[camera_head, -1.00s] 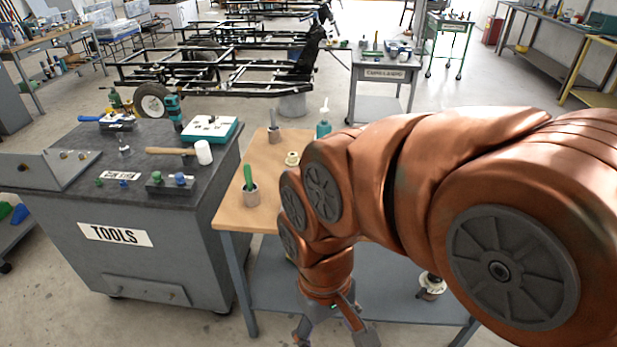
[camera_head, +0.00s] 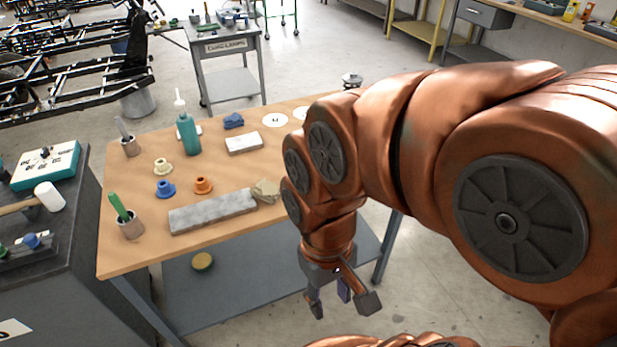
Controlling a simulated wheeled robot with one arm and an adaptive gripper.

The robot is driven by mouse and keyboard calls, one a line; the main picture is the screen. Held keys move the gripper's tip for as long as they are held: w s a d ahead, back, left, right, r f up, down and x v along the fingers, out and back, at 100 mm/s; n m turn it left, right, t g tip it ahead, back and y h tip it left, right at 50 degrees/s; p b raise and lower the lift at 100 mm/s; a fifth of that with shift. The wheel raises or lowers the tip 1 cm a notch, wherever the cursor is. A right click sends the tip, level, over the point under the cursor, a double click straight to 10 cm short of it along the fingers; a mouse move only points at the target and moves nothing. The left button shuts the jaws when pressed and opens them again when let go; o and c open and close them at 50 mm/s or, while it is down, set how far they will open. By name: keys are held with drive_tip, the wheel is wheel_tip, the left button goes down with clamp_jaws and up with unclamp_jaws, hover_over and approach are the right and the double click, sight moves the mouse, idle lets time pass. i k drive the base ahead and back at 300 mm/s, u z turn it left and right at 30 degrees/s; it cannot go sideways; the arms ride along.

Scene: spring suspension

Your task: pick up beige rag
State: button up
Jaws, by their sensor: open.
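A small crumpled beige rag (camera_head: 266,190) lies on the wooden tabletop (camera_head: 140,255), at the right end of a long grey block. It is close to the table's front edge and just left of my arm. My gripper (camera_head: 342,304) hangs below the arm in front of the table, to the right of and lower in the picture than the rag. Its fingers are spread and hold nothing. My arm hides the right part of the tabletop.
The long grey block (camera_head: 213,211) lies left of the rag. A cup with a green handle (camera_head: 131,226), blue (camera_head: 165,189) and orange (camera_head: 203,185) flanged parts, a teal bottle (camera_head: 188,134) and a blue cloth (camera_head: 233,121) also stand around. A dark tool bench (camera_head: 60,240) is at left.

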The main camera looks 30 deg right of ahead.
sight(265, 190)
drive_tip(key=z, duration=0.2)
drive_tip(key=k, duration=1.25)
drive_tip(key=u, duration=0.85)
drive_tip(key=i, duration=1.45)
drive_tip(key=z, duration=0.7)
